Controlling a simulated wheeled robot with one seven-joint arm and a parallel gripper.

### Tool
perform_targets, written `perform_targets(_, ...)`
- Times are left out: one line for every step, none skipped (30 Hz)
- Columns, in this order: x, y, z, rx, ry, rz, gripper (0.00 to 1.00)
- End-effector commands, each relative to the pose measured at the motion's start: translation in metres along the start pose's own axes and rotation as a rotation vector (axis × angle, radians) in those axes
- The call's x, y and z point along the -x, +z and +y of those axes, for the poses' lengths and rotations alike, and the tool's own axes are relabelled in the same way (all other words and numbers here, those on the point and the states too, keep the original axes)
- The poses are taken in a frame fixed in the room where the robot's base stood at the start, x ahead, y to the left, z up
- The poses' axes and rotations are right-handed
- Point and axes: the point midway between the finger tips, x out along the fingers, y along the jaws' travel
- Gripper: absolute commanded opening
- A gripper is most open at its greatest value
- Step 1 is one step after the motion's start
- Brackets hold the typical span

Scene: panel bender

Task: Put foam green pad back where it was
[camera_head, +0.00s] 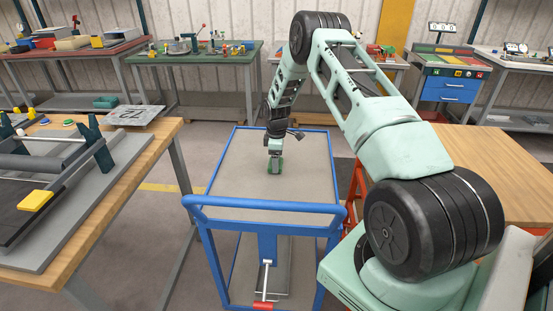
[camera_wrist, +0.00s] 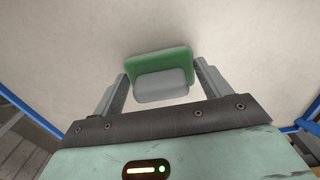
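The foam green pad (camera_wrist: 150,60) shows in the wrist view as a green slab with a paler grey-green block (camera_wrist: 163,86) on its near side. In the head view the green pad (camera_head: 281,167) sits at trolley-top level, right under my gripper (camera_head: 275,168). My gripper points down over the middle of the trolley's top. In the wrist view its two fingers (camera_wrist: 162,68) stand on either side of the pad, with their tips very close to its sides. I cannot tell whether they touch it. My gripper hides much of the pad in the head view.
The blue trolley (camera_head: 235,186) has a raised rim and a front handle bar (camera_head: 264,206); the rest of its top is bare. A wooden bench (camera_head: 150,150) with a grey machine stands left, another wooden table (camera_head: 505,165) right. Several loaded benches line the back wall.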

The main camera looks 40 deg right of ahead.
Motion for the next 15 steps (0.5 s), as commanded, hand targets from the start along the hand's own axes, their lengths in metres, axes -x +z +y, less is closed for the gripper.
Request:
perform_targets(-0.002, 0.0, -0.001, 0.0, -0.001, 0.0, 0.88)
perform_targets(-0.002, 0.0, -0.001, 0.0, -0.001, 0.0, 0.96)
perform_targets(-0.002, 0.0, -0.001, 0.0, -0.001, 0.0, 0.98)
perform_targets(-0.002, 0.0, -0.001, 0.0, -0.001, 0.0, 0.98)
perform_targets(-0.002, 0.0, -0.001, 0.0, -0.001, 0.0, 0.98)
perform_targets(-0.002, 0.0, -0.001, 0.0, -0.001, 0.0, 0.98)
perform_targets(-0.001, 0.0, -0.001, 0.0, -0.001, 0.0, 0.98)
perform_targets(-0.001, 0.0, -0.001, 0.0, -0.001, 0.0, 0.98)
perform_targets(-0.001, 0.0, -0.001, 0.0, -0.001, 0.0, 0.98)
perform_targets(-0.001, 0.0, -0.001, 0.0, -0.001, 0.0, 0.98)
perform_targets(-0.001, 0.0, 0.0, 0.0, -0.001, 0.0, 0.98)
perform_targets(0.001, 0.0, 0.0, 0.0, 0.0, 0.0, 0.98)
perform_targets(0.003, 0.0, 0.0, 0.0, 0.0, 0.0, 0.98)
perform_targets(0.005, 0.0, 0.0, 0.0, 0.001, 0.001, 0.98)
perform_targets(0.009, 0.0, 0.0, 0.0, 0.002, 0.001, 0.98)
